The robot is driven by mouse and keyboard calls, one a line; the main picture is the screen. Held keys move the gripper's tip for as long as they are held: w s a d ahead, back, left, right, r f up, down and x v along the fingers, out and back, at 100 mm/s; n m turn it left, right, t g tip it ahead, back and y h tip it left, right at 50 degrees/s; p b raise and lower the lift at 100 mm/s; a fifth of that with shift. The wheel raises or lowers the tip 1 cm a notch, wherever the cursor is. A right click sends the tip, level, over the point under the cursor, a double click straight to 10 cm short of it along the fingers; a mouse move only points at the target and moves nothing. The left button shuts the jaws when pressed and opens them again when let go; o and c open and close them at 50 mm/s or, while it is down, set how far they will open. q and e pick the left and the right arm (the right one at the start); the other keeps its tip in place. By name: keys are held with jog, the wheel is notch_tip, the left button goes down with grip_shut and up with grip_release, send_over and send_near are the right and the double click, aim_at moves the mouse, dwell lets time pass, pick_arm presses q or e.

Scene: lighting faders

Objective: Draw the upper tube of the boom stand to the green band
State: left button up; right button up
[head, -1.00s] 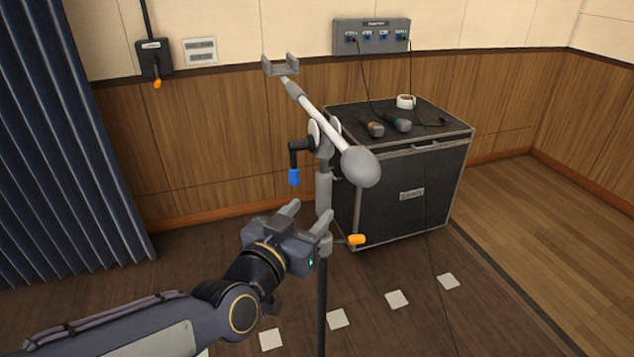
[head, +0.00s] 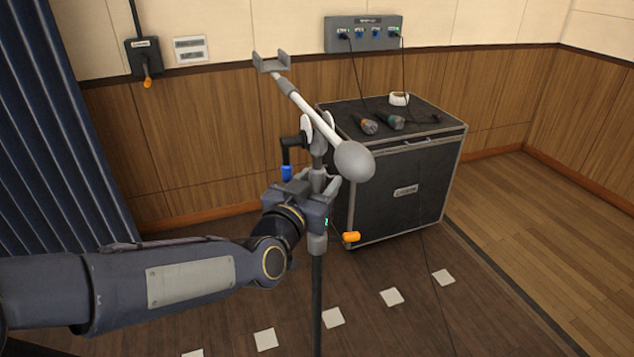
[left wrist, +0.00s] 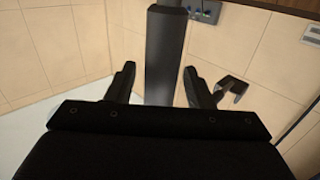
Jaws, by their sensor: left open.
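The boom stand stands upright in the middle of the head view, with a dark lower pole (head: 317,300), a grey collar (head: 317,243) and an orange knob (head: 351,237). Its upper tube (left wrist: 165,55) shows in the left wrist view as a dark grey column between my fingers. My left gripper (head: 320,181) is open, one finger on each side of the upper tube, just above the collar. It also shows in the left wrist view (left wrist: 163,88). Its body hides part of the tube in the head view. My right gripper is not in view.
Above my gripper are a blue-tipped crank (head: 287,170) and the white boom (head: 312,117) with its grey counterweight (head: 354,160). A black case (head: 395,200) with microphones on top stands behind right. A curtain (head: 50,140) hangs left. White floor squares lie around the pole.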

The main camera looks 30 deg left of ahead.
aim_at(317, 116)
pick_arm(q)
jog(key=shift+c, duration=0.3)
grip_shut()
notch_tip(317, 116, up, 16)
jog(key=p, duration=1.1)
jog(key=shift+f, duration=0.15)
jog(key=shift+c, duration=0.7)
grip_release()
jog(key=shift+f, duration=0.1)
jog(key=shift+o, duration=1)
jog(key=shift+f, duration=0.15)
